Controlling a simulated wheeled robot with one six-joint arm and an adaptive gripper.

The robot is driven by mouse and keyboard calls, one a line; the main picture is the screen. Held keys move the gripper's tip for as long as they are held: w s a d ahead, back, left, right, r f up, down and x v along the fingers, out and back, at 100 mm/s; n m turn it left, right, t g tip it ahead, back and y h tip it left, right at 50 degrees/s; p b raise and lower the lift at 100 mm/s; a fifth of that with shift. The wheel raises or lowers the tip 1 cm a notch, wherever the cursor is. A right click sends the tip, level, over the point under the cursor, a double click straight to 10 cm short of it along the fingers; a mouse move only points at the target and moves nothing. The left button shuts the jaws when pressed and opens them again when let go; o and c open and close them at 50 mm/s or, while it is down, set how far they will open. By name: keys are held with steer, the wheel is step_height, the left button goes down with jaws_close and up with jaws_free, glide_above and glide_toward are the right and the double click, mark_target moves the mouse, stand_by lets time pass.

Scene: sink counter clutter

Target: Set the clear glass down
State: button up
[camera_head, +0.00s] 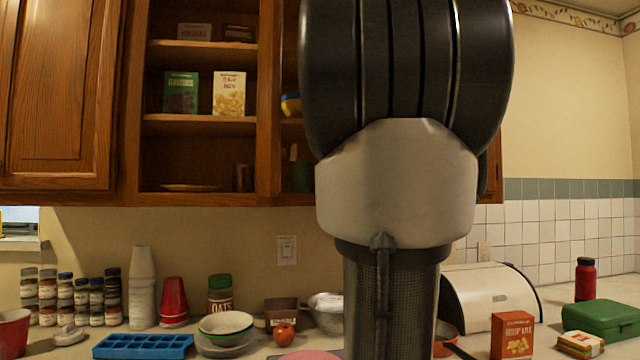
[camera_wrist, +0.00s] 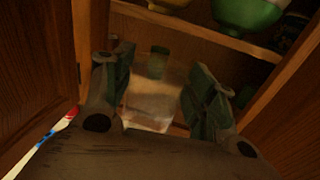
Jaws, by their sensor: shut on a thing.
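The clear glass (camera_wrist: 152,105) shows in the wrist view between my two fingers, pale and see-through. My gripper (camera_wrist: 160,76) is shut on it, with one finger on each side. The glass is among wooden cabinet parts, below a shelf edge in the picture. I cannot tell whether its base touches a surface. In the head view my own arm covers the middle, and the gripper and the glass are hidden.
A green bowl (camera_wrist: 250,14) stands on a cabinet shelf (camera_wrist: 205,32) near the glass. Wooden panels flank my gripper. In the head view, open shelves hold boxes (camera_head: 229,93) and a plate (camera_head: 188,187). The counter below is cluttered, with a blue tray (camera_head: 143,346) and bowls (camera_head: 226,324).

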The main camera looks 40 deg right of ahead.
steer(key=s+d+x, duration=0.1)
steer(key=d+x, duration=0.2)
steer(key=x, duration=1.5)
step_height(320, 180, down, 7)
steer(key=shift+d, duration=0.3)
steer(key=shift+f, duration=0.1)
steer(key=o, duration=1.1)
steer(key=shift+o, duration=0.2)
